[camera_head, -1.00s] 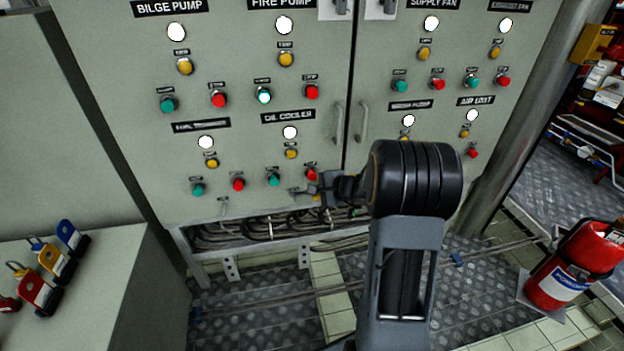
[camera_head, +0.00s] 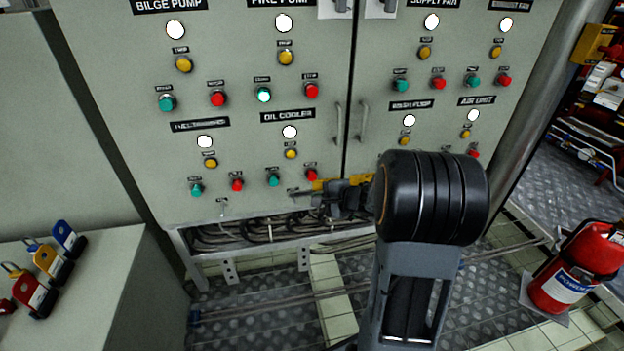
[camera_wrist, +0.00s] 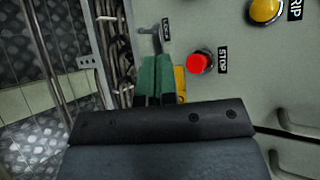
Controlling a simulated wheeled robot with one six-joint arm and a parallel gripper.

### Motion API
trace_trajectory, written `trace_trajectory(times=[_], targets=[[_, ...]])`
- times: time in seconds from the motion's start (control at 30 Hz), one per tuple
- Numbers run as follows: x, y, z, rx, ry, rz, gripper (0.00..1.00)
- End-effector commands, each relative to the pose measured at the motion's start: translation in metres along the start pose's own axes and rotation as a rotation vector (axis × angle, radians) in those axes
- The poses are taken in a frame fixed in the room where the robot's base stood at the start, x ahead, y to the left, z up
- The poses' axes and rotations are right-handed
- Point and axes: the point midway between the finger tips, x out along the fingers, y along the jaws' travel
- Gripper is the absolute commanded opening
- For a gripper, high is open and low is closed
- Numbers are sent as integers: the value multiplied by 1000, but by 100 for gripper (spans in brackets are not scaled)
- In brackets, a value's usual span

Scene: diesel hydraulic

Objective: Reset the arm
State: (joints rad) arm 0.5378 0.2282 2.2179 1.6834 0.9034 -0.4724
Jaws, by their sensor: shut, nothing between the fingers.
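My gripper (camera_head: 312,194) is in front of the lower part of the grey control cabinet (camera_head: 325,150), just below the oil cooler's red stop button (camera_head: 311,175). Its fingers are shut and empty. In the wrist view the closed green-sided fingers (camera_wrist: 156,80) are at the centre, with the red stop button (camera_wrist: 200,62) just to their right. A gap between fingertips and cabinet face cannot be judged. My arm hides part of the cabinet's lower right side.
Padlocks (camera_head: 48,268) lie on a grey ledge (camera_head: 105,290) at the left. A red fire extinguisher (camera_head: 575,268) stands at the right by a metal pillar (camera_head: 525,110). Cables (camera_head: 250,228) run under the cabinet. A pipe (camera_head: 270,299) crosses the floor plates.

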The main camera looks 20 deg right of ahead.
Motion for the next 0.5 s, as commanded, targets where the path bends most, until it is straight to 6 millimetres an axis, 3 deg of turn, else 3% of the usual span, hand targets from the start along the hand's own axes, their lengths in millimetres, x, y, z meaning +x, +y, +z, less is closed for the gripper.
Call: trace_trajectory(times=[0.37, 0.5], targets=[[0, -1, 0, -1, -1, 1, 0], [-8, -16, 21, -43, -33, 31, 0]])
